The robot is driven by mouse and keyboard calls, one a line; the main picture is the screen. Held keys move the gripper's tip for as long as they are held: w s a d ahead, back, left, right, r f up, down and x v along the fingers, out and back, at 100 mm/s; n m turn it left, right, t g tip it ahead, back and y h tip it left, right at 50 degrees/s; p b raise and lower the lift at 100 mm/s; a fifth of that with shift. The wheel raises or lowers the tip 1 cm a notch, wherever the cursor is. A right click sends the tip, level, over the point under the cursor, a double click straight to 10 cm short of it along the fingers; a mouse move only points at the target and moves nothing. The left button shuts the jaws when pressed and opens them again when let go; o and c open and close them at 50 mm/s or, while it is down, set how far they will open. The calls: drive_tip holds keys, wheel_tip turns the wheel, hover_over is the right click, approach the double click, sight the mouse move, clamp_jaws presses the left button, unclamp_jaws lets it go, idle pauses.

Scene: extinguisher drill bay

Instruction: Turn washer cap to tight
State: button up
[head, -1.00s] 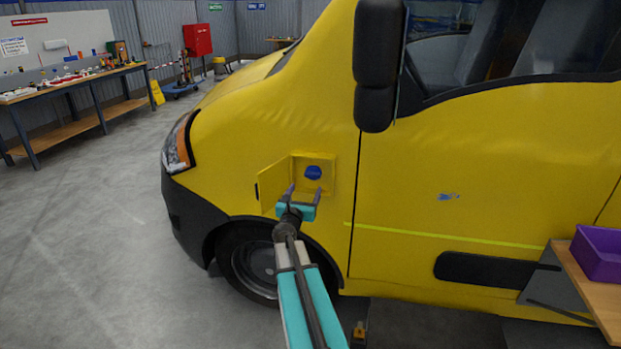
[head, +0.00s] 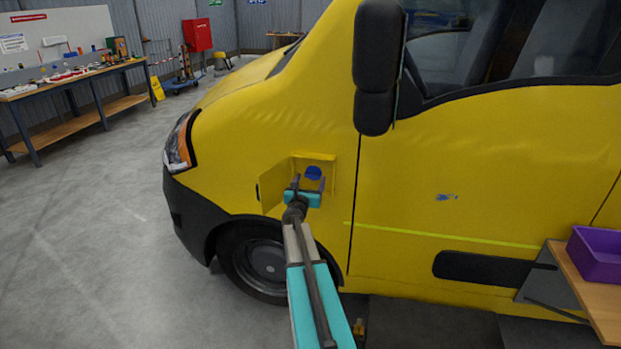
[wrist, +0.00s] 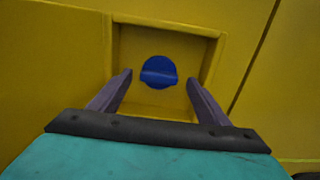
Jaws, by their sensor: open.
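The blue washer cap (head: 313,173) sits in a square recess in the yellow van's front side. In the wrist view the cap (wrist: 158,72) is round with a raised grip bar across it, lying nearly level with a slight tilt. The recess's flap (head: 272,188) stands open to the left. My gripper (head: 310,183) is open in front of the recess. In the wrist view its two fingers (wrist: 159,78) stand left and right of the cap, with a gap on each side. In the head view the gripper hides the cap's lower part.
The yellow van (head: 450,170) fills the middle and right. Its black mirror (head: 376,65) hangs above and right of the recess. A purple bin (head: 597,255) stands on a wooden surface at the right. A workbench (head: 75,80) is far left, with open floor before it.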

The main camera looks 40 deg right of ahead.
drive_tip(key=shift+p+x, duration=0.3)
drive_tip(key=shift+x, duration=0.7)
drive_tip(key=c, duration=1)
drive_tip(key=shift+a+f, duration=0.1)
drive_tip(key=shift+a, duration=0.05)
drive_tip(key=shift+c, duration=0.3)
